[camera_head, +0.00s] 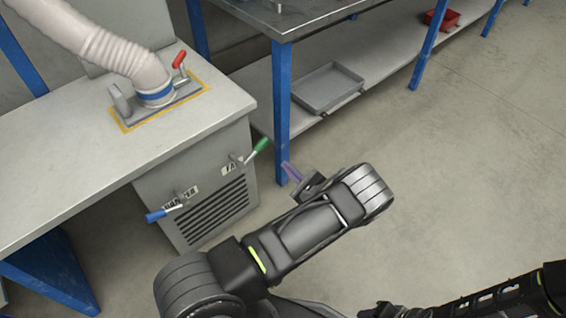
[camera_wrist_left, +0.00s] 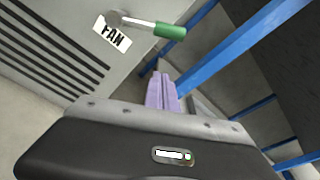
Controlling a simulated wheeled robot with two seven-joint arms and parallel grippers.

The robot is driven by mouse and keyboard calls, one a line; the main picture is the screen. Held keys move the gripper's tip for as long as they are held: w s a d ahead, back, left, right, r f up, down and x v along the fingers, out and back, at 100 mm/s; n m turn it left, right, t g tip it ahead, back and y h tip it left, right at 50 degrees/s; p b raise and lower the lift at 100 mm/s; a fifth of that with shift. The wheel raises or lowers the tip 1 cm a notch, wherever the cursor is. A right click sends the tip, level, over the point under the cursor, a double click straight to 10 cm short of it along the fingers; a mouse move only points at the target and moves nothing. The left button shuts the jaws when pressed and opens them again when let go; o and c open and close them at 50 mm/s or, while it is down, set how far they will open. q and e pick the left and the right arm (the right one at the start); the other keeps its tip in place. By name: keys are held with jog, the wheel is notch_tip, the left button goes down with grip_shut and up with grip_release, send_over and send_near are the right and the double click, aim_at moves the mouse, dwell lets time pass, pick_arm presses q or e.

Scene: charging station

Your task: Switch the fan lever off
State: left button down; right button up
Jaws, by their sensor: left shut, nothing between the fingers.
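The fan lever has a green handle (camera_head: 258,148) and stands out from the front of the grey cabinet, tilted up and to the right in the head view. In the left wrist view the green handle (camera_wrist_left: 170,30) points right from its pivot, beside a FAN label (camera_wrist_left: 112,35). My left gripper (camera_head: 291,171) is just right of and below the handle, apart from it. Its purple fingers (camera_wrist_left: 162,92) are shut and empty, below the handle in the wrist view. Part of my right arm (camera_head: 500,298) shows at the lower right; its gripper's state is unclear.
A blue-handled lever (camera_head: 163,213) sits lower left on the same vented cabinet (camera_head: 215,208). A hose with a red-handled clamp (camera_head: 179,60) stands on the bench top. A blue table leg (camera_head: 281,115) rises close behind my left gripper. The floor at right is clear.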

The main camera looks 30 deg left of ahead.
aim_at(255, 152)
pick_arm(q)
jog(key=b+x, duration=0.1)
jog(key=x, duration=0.8)
jog(key=s+r, duration=0.2)
jog(key=r, duration=0.1)
jog(key=shift+s+r+p, duration=0.1)
jog(key=shift+r+p, duration=0.15)
jog(key=shift+p, duration=0.15)
pick_arm(e)
jog(key=shift+f, duration=0.15)
